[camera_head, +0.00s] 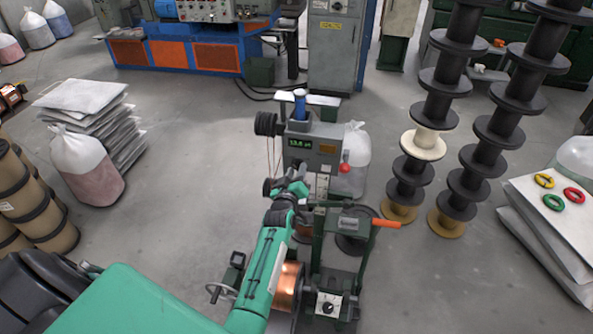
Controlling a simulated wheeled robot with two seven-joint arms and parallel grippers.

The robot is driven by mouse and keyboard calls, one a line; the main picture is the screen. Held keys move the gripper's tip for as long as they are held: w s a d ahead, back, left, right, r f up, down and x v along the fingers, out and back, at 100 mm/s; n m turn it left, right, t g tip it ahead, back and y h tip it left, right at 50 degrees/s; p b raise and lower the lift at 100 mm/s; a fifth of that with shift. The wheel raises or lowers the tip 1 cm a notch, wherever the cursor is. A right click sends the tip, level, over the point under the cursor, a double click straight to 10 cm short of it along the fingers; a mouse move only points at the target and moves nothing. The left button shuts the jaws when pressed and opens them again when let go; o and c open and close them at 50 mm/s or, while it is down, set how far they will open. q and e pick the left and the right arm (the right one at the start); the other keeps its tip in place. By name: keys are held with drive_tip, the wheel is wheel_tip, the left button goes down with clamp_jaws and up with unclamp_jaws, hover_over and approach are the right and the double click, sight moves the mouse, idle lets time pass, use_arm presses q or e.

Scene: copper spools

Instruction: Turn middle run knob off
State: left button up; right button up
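A grey control box (313,146) with a green lit display stands on the winding machine in the middle of the view. A red ball knob (345,168) sticks out at its right side. Lower down, a dial knob (328,304) with a pale face sits on a dark panel beside a copper spool (287,290). I cannot tell which knob is the middle run knob, nor how it is set. My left gripper (297,175) is in front of the lower left of the control box. It is small and partly merged with its wrist, so its finger opening is unclear. My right gripper is not in view.
An orange handle (386,223) juts right from the machine's green frame. Tall stacks of black spools (440,105) stand to the right. A white sack (352,150) stands behind the control box. Bare floor (190,180) lies left of the machine.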

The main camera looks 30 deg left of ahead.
use_arm(q)
drive_tip(key=p+v, duration=0.5)
drive_tip(key=v, duration=0.8)
drive_tip(key=shift+p, duration=0.3)
drive_tip(key=shift+f, duration=0.1)
drive_tip(key=s+d+f+m+g+h, duration=0.25)
drive_tip(key=s+f, duration=0.25)
drive_tip(key=f, duration=0.5)
drive_tip(key=s+d+f+m+g+h+b, duration=0.1)
drive_tip(key=s+d+f+m+g, duration=0.3)
drive_tip(key=f, duration=0.6)
drive_tip(key=s+d+f+g+h, duration=0.1)
drive_tip(key=s+d+f, duration=0.1)
drive_tip(key=s+f, duration=0.65)
drive_tip(key=s+a+f+m+g, duration=0.1)
drive_tip(key=s+f+m+g, duration=0.1)
drive_tip(key=s+f, duration=0.4)
drive_tip(key=s+a+f+m+g, duration=0.1)
drive_tip(key=s+f+g, duration=0.3)
drive_tip(key=s, duration=1)
drive_tip(key=s+a+f+m+g, duration=0.2)
drive_tip(key=s+f+m+g, duration=0.1)
drive_tip(key=s+f, duration=0.7)
drive_tip(key=shift+s+b, duration=0.45)
drive_tip(key=shift+s, duration=0.1)
drive_tip(key=shift+a+f, duration=0.1)
drive_tip(key=shift+f, duration=0.05)
